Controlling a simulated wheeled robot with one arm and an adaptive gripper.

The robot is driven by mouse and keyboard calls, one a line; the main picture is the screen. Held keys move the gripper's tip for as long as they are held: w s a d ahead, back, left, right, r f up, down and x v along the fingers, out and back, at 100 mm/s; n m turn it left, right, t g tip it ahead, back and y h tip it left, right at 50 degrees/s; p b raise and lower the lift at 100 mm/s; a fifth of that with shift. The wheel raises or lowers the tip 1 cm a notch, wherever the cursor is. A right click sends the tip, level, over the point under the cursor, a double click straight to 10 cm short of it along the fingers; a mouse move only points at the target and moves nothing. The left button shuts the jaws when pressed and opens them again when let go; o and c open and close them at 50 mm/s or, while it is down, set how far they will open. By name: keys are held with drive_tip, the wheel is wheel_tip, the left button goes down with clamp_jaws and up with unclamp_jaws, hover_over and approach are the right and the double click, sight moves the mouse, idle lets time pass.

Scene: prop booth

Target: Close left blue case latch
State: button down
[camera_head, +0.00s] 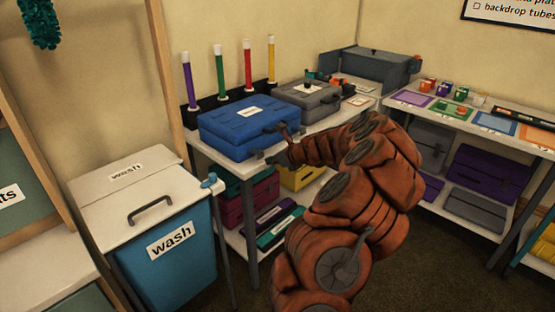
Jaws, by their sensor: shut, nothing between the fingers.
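The blue case (243,121) lies with its lid down on the left part of the white table, a white label on its lid. My gripper (284,132) is shut and empty at the case's right front corner. My arm comes in from the lower right. I cannot tell whether the gripper touches the case. The case's latches are too small and dark to make out, and the gripper and wrist hide part of its right end.
A grey case (308,101) sits just behind the blue one. Purple, green, red and yellow tubes stand along the wall. A blue wash bin (168,262) stands at the left, close to the table. A shelf below holds more cases. Another table (475,118) is at the right.

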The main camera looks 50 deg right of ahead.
sight(259, 164)
drive_tip(key=shift+x, duration=2.15)
